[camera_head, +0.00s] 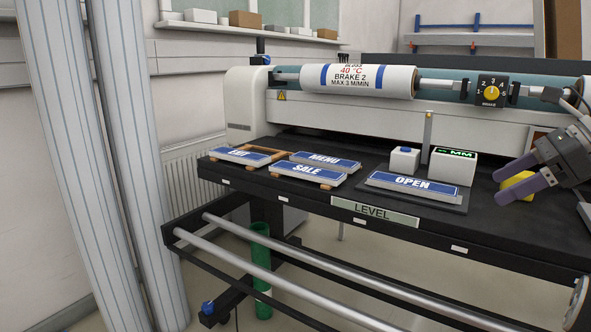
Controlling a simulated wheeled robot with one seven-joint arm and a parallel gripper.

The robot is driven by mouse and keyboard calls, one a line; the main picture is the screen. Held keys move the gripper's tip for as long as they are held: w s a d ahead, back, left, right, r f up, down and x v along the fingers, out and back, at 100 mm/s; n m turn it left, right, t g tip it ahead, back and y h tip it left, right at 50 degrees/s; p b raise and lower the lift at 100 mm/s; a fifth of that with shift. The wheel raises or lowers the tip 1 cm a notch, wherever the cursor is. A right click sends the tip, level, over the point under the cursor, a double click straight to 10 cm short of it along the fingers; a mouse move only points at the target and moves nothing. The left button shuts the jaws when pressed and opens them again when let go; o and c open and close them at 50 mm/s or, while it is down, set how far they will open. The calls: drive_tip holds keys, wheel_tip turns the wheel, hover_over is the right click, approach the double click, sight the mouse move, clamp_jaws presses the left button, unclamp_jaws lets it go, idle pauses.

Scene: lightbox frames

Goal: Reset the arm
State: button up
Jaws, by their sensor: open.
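My gripper (499,185) is at the right edge, over or near the black table (490,238). Its two purple-grey fingers are apart and point left. A yellow object (517,183) shows between or behind the fingers; I cannot tell whether they touch it. Part of my arm is cut off by the right edge.
An OPEN sign (412,185) lies on a dark pad, left of my gripper. SALE (307,173), MENU (326,161) and another sign (240,156) lie further left. A white MM box (453,165) and a small white block (404,160) stand behind. A roller machine (345,107) spans the back.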

drive_tip(key=s+a+f+n+g+h, duration=0.1)
drive_tip(key=s+a+f+n+h, duration=0.1)
drive_tip(key=a+f+n, duration=0.45)
drive_tip(key=s+a+f+n+h, duration=0.2)
drive_tip(key=a+f+n, duration=0.2)
drive_tip(key=a, duration=0.5)
drive_tip(key=s+a+f+n+h, duration=0.2)
drive_tip(key=s+f+n, duration=0.3)
drive_tip(key=f+n, duration=0.2)
drive_tip(key=s+a+f+n+t+h, duration=0.1)
drive_tip(key=s+a+f+n, duration=0.2)
drive_tip(key=s+f+n, duration=0.2)
wheel_tip(320, 180, down, 3)
drive_tip(key=shift+s+r+n+h, duration=0.25)
drive_tip(key=shift+n+h, duration=0.15)
drive_tip(key=shift+n, duration=0.55)
